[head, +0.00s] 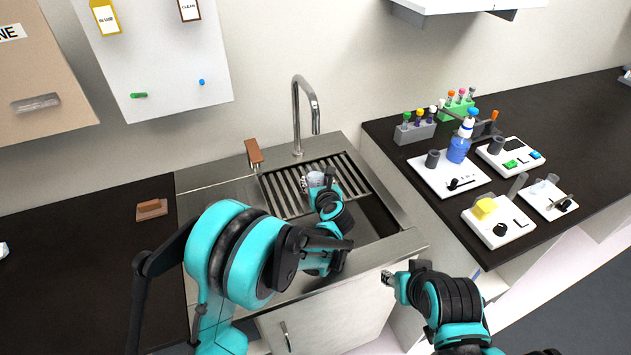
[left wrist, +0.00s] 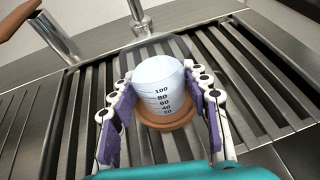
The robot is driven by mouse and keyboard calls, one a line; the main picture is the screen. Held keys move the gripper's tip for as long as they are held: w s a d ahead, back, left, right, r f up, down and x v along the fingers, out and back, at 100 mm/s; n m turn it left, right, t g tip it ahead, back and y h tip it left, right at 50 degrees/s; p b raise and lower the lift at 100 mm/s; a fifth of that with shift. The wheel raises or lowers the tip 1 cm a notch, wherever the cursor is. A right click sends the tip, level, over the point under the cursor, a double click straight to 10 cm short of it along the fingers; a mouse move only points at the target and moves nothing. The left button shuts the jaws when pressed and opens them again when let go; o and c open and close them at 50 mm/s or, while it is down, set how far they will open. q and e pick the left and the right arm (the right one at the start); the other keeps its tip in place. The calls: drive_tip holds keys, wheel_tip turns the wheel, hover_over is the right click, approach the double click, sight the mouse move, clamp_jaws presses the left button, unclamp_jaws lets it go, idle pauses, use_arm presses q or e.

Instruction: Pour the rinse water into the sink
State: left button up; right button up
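A clear beaker with black graduation marks (left wrist: 160,82) is between the purple-padded fingers of my left gripper (left wrist: 158,78), which press on it from both sides. A brown disc shows around its lower end; I cannot tell whether it is part of the beaker. In the head view the beaker (head: 315,179) is over the slatted rack of the sink (head: 280,197), at the end of my left gripper (head: 322,186). I cannot make out water in it. My right gripper (head: 388,278) is in front of the sink's right edge, with its fingers too small to judge.
A curved metal faucet (head: 313,105) stands behind the sink, with a brown-handled lever (head: 254,153) to its left. A brown block (head: 151,207) lies on the left counter. Tube racks (head: 414,131), a blue bottle (head: 458,148) and white devices crowd the right counter.

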sight(314, 170)
use_arm(q)
clamp_jaws()
drive_tip(key=shift+r+p, duration=0.9)
drive_tip(key=shift+r, duration=0.65)
